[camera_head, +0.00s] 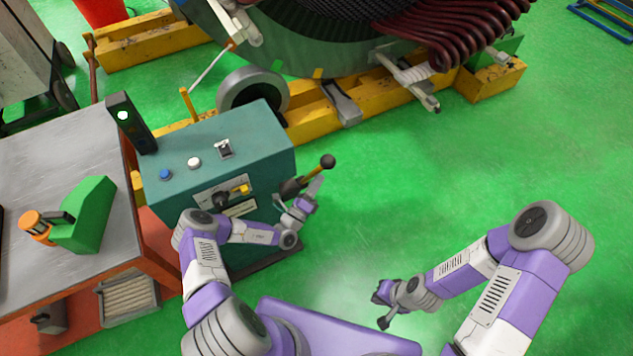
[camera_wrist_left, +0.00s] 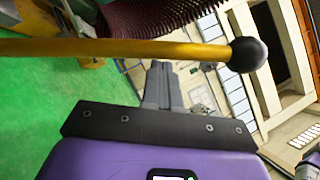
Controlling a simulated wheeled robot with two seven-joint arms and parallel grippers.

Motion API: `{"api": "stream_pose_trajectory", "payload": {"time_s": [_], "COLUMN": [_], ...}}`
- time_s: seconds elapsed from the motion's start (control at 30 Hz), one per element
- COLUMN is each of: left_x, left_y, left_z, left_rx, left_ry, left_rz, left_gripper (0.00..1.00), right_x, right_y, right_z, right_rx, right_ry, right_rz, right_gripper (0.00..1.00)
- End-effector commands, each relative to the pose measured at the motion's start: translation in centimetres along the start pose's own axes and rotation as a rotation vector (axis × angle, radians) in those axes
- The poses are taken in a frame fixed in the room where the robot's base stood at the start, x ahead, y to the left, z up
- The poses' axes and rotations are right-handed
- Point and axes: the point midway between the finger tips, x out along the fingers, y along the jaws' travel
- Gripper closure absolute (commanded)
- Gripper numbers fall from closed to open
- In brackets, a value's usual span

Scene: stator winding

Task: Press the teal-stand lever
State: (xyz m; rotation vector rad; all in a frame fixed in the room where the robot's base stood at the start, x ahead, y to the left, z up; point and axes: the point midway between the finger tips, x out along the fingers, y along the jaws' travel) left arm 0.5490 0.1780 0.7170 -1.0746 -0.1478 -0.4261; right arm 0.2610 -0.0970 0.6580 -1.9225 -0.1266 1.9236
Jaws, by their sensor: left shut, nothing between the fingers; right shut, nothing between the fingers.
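The teal stand (camera_head: 225,155) is a box-shaped console at the centre left. Its lever (camera_head: 310,176) is a yellow rod with a black ball knob, sticking out from the right side and tilted up to the right. In the left wrist view the lever (camera_wrist_left: 130,48) crosses the upper part, with its knob at the right. My left gripper (camera_head: 316,186) is shut and empty, close beside the lever and just below the knob; I cannot tell whether they touch. It also shows in the left wrist view (camera_wrist_left: 160,75). My right gripper (camera_head: 380,304) is shut and empty, low over the floor.
A metal-topped table (camera_head: 60,190) with a green and orange tool (camera_head: 85,215) stands left of the stand. A large stator (camera_head: 330,60) on a yellow frame (camera_head: 400,100) lies behind.

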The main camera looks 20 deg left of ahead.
Motion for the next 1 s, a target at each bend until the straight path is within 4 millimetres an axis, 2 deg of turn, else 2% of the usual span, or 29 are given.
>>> {"api": "stream_pose_trajectory", "payload": {"time_s": [0.2,0.4,0.6,0.8,1.0], "left_x": [-1.8,-6.4,-10.0,-11.6,-11.7], "left_y": [0.0,-0.4,-0.7,-0.8,-0.8], "left_z": [-2.9,-2.6,-2.6,-2.6,-2.6], "left_rx": [-0.009,-0.004,-0.003,-0.003,-0.003], "left_ry": [0.005,0.003,0.004,0.005,0.005], "left_rz": [0.003,0.004,0.003,0.001,0.001], "left_gripper": [1.0,1.0,1.0,1.0,1.0], "right_x": [0.3,-0.5,-0.8,-0.9,-0.9], "right_y": [0.1,-0.2,-0.3,-0.3,-0.3], "right_z": [0.0,0.0,0.0,0.0,0.0], "right_rx": [0.0,0.0,0.0,0.0,0.0], "right_ry": [0.0,0.0,0.0,0.0,0.0], "right_rz": [0.0,0.0,0.0,0.0,0.0], "right_gripper": [1.0,1.0,1.0,1.0,1.0]}}
